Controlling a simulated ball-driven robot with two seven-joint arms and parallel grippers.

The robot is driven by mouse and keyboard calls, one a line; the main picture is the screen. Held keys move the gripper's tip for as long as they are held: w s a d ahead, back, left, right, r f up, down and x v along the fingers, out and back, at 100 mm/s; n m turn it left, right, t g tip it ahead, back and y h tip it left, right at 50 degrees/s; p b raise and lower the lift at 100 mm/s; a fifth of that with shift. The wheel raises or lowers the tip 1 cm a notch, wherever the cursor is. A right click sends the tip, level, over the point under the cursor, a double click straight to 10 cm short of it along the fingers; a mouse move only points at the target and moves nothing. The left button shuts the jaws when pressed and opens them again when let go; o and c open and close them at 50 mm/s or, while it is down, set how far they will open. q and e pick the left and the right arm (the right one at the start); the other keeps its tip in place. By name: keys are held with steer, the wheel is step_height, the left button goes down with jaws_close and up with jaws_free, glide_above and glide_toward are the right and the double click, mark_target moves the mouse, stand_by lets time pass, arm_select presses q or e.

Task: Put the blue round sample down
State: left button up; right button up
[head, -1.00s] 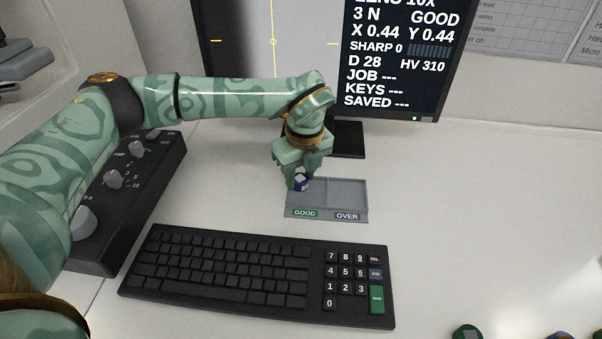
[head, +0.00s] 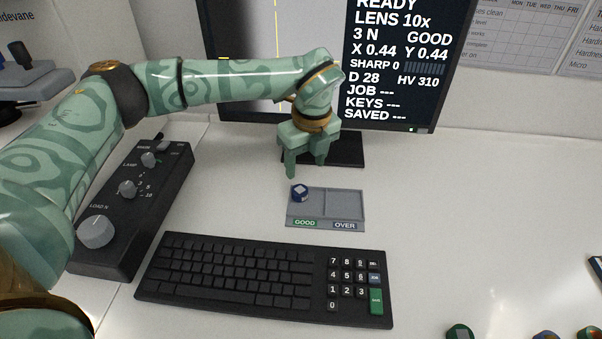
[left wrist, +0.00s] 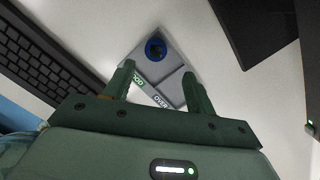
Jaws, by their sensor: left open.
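The blue round sample (head: 300,193) sits in the GOOD compartment, the left one, of the grey two-part tray (head: 343,205). It has a pale top in the head view. It also shows in the left wrist view (left wrist: 155,49), inside the tray (left wrist: 168,84). My left gripper (head: 304,174) is open and empty, above and behind the tray, apart from the sample. In the left wrist view the open fingers (left wrist: 160,82) show with nothing between them touching. My right gripper is not in view.
A black keyboard (head: 240,278) lies in front of the tray. A black control box with knobs (head: 130,205) stands at the left. A monitor (head: 395,70) stands behind, reading GOOD. Several coloured round samples (head: 460,333) show at the bottom right edge. The table right of the tray is clear.

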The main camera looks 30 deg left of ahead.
arm_select(q)
steer(key=shift+d+r+p, duration=0.15)
steer(key=shift+r+p, duration=0.15)
steer(key=shift+r, duration=0.85)
steer(key=shift+d+r+p, duration=0.1)
steer(key=shift+r+p, duration=0.2)
steer(key=shift+r, duration=0.8)
